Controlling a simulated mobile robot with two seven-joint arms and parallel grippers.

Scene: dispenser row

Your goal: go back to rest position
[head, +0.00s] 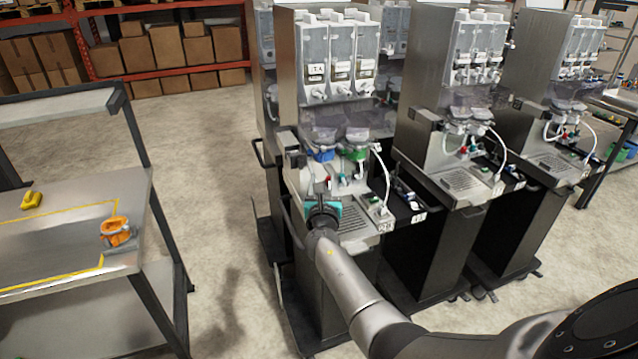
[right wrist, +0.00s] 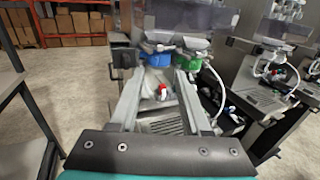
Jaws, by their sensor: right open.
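My right arm reaches up from the lower right in the head view, and its gripper (head: 322,203) is in front of the nearest dispenser (head: 283,60), over its drip tray area. In the right wrist view the two fingers of my right gripper (right wrist: 162,85) are spread apart and nothing is held between them. Beyond the fingers are a blue collar (right wrist: 156,59), a green collar (right wrist: 192,63) and a small red-and-white tap (right wrist: 163,92). I cannot tell how far the fingertips are from the dispenser's front. My left gripper is not in view.
More dispensers (head: 440,120) stand in a row to the right. A table (head: 60,240) at the left holds an orange item (head: 116,232) and a yellow item (head: 31,200). Shelves with boxes (head: 205,45) are at the back. The floor (head: 205,150) between table and dispensers is clear.

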